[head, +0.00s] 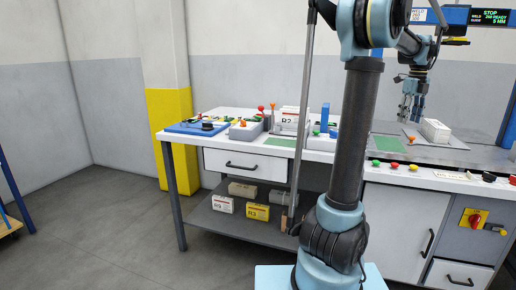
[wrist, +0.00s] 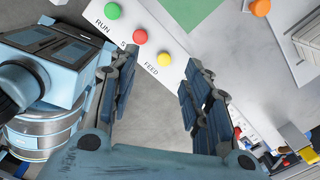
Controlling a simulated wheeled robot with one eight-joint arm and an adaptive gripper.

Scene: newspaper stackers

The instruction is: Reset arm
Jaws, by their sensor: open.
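My gripper (head: 411,108) hangs fingers down over the right part of the workbench (head: 290,158) in the head view. In the wrist view my gripper (wrist: 162,78) has its two dark jointed fingers spread apart, with nothing between them. A white block-like stack (head: 435,130) sits on a grey plate just right of the gripper in the head view. The wrist view looks down past the fingers at a strip with green, red and yellow buttons (wrist: 140,36) marked RUN and FEED. My arm rises in the middle of the head view and hides part of the bench.
A blue tray (head: 200,127) and a white box (head: 291,119) stand on the bench's left part. Labelled bundles (head: 257,212) lie on the lower shelf. A status display (head: 493,16) is at the upper right. The floor at left is mostly clear.

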